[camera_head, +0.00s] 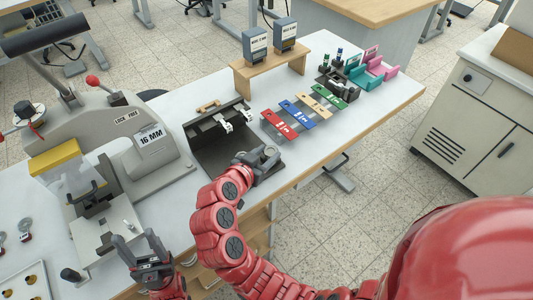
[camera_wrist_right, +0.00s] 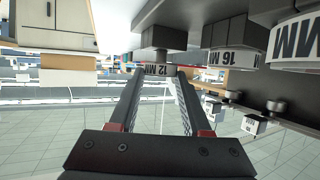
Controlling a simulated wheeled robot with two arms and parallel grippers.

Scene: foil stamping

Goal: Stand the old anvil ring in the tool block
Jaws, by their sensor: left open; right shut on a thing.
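My right gripper (camera_head: 262,158) is at the front edge of the dark tool block (camera_head: 204,158). In the right wrist view its fingers (camera_wrist_right: 157,78) are shut on a small grey piece labelled 12 MM (camera_wrist_right: 157,70), which I take to be the old anvil ring. The label is upside down there. The piece is close to the dark block; whether it touches it I cannot tell. My left gripper (camera_head: 138,240) is open and empty, in front of the press.
Coloured strips (camera_head: 300,115) lie right of the block. A wooden stand (camera_head: 270,69) with two boxes is behind. The table's front edge is close to my right arm.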

